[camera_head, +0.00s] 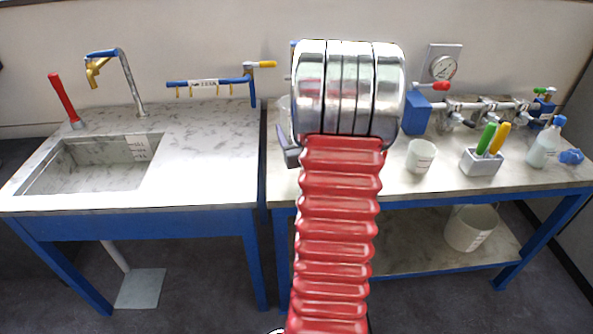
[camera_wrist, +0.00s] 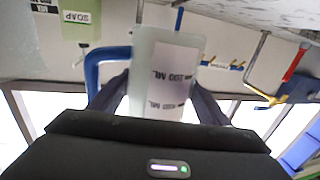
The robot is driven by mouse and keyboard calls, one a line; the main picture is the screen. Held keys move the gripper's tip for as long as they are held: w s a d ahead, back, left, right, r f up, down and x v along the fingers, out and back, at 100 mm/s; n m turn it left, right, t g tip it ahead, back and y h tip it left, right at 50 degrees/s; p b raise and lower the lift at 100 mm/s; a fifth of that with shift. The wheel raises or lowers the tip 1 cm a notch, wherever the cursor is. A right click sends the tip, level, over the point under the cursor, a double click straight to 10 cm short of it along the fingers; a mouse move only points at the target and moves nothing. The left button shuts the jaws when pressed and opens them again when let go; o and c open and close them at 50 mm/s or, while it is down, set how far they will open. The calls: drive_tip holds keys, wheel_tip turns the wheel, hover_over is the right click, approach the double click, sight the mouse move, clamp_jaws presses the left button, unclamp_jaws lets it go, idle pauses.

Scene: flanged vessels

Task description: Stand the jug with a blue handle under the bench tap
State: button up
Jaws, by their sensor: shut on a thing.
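The jug (camera_wrist: 165,75) is a pale, translucent vessel with a printed ML label and a blue handle (camera_wrist: 92,68) at its left in the wrist view. My gripper (camera_wrist: 160,100) is shut on it, with one dark finger on each side. In the head view my arm hides most of the gripper and jug. A curved metal tap (camera_head: 132,80) with a blue lever and yellow nozzle stands behind the sink at the left. It also shows at the right of the wrist view (camera_wrist: 265,75), where the scene looks upside down. The jug is well apart from it.
A sink basin (camera_head: 95,165) and a red lever (camera_head: 65,100) are at the left. A blue rail (camera_head: 205,83) stands behind the left bench. The right bench holds a white beaker (camera_head: 421,156), a tool holder (camera_head: 481,162) and a bottle (camera_head: 545,147). A bucket (camera_head: 471,228) sits below.

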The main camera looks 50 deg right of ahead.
drive_tip(key=shift+f, duration=2.85)
drive_tip(key=shift+f, duration=1.9)
drive_tip(key=shift+f, duration=0.2)
drive_tip(key=o, duration=1.1)
